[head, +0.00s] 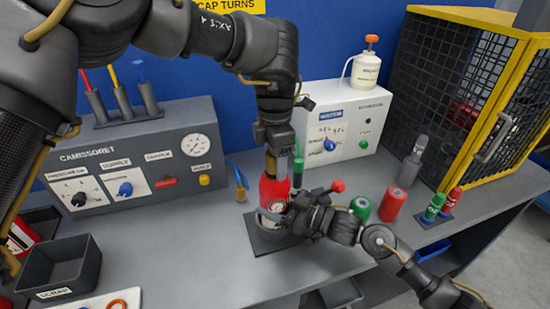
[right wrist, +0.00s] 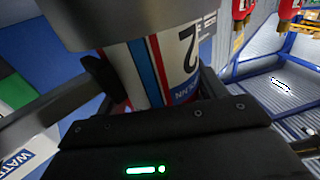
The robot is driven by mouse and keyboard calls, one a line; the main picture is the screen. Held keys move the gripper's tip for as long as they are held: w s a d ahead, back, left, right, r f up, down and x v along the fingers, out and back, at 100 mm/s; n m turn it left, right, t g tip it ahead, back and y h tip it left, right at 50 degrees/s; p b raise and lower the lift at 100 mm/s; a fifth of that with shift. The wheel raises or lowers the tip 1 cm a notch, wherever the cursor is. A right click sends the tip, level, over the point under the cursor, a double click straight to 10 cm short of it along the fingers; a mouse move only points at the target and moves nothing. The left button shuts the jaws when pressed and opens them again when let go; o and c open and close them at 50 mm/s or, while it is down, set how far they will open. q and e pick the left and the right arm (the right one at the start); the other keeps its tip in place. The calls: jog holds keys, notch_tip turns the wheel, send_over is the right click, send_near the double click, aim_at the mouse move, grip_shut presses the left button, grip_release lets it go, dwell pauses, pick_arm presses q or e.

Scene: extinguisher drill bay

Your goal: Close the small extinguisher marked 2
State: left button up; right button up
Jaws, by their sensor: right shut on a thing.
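The small extinguisher (head: 273,189), red with a white lower band and a round gauge, stands upright on a dark plate (head: 262,241) on the bench. In the right wrist view its white, red and blue label (right wrist: 160,58) shows a large 2. My right gripper (head: 284,216) comes from the right and is shut around its lower body; the fingers also show on both sides of the label in the right wrist view (right wrist: 150,85). My left gripper (head: 277,158) points down at the extinguisher's top and hides it. I cannot tell whether its fingers are shut.
A grey panel (head: 130,160) with knobs and a gauge stands left. A white box (head: 340,118) stands behind. Green and red cylinders (head: 393,204) stand right of my right gripper. A yellow-framed cage (head: 470,95) is far right. A black scrap bin (head: 62,268) is front left.

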pick_arm(q)
jog(key=shift+r, duration=2.25)
jog(key=shift+d+r, duration=0.15)
jog(key=shift+r, duration=0.25)
jog(key=shift+c, duration=0.5)
jog(key=n, duration=0.1)
jog(key=r+n, duration=0.1)
jog(key=n, duration=0.1)
jog(key=shift+w, duration=0.1)
jog(key=n, duration=0.2)
jog(key=r+n, duration=0.1)
jog(key=n, duration=0.1)
jog(key=shift+n, duration=0.4)
jog(key=n, duration=0.4)
jog(key=shift+r+n, duration=0.25)
jog(key=shift+n, duration=0.05)
jog(key=n, duration=0.5)
jog(key=shift+a, duration=0.2)
jog(key=shift+f, duration=3.95)
